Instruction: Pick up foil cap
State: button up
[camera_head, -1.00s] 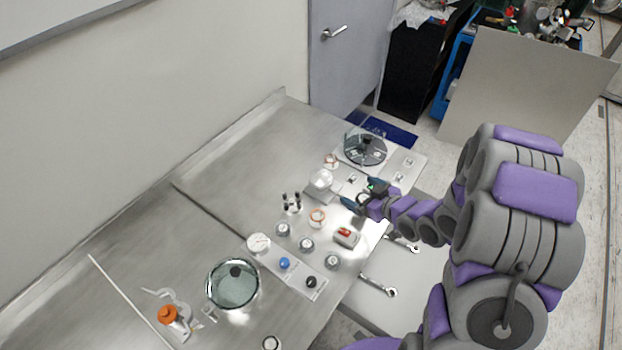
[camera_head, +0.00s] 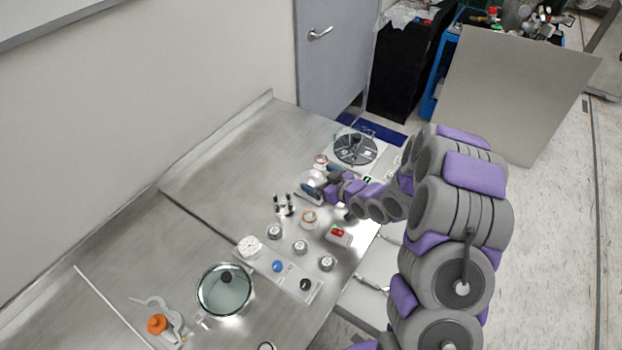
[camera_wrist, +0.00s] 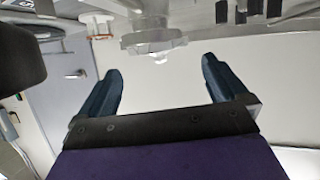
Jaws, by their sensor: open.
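No thing is plainly marked as the foil cap. The likeliest one is a small pale, shiny piece (camera_head: 316,177) on the metal bench, partly hidden by my gripper in the head view. My gripper (camera_head: 311,190) is right beside it, with its blue fingers low over the bench. In the wrist view my gripper (camera_wrist: 160,65) is open, with nothing between its two dark blue fingers. A pale, lobed piece (camera_wrist: 153,40) lies just beyond the fingertips, roughly centred between them. I cannot tell whether the fingers touch it.
A round glass-topped chamber (camera_head: 355,150) stands behind my gripper, and another (camera_head: 224,291) stands at the front left. Several round knobs and fittings, a red-topped box (camera_head: 338,234) and small black posts (camera_head: 284,204) are close by. The bench's back left (camera_head: 235,165) is clear.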

aim_at(313, 177)
jog(key=x, duration=0.2)
jog(key=b+x, duration=0.1)
jog(key=x, duration=0.1)
jog(key=shift+f, duration=0.3)
jog(key=shift+w+a+f, duration=0.15)
jog(key=shift+w+a, duration=0.2)
jog(key=shift+c, duration=0.3)
jog(key=c, duration=1)
jog(key=shift+c, duration=0.2)
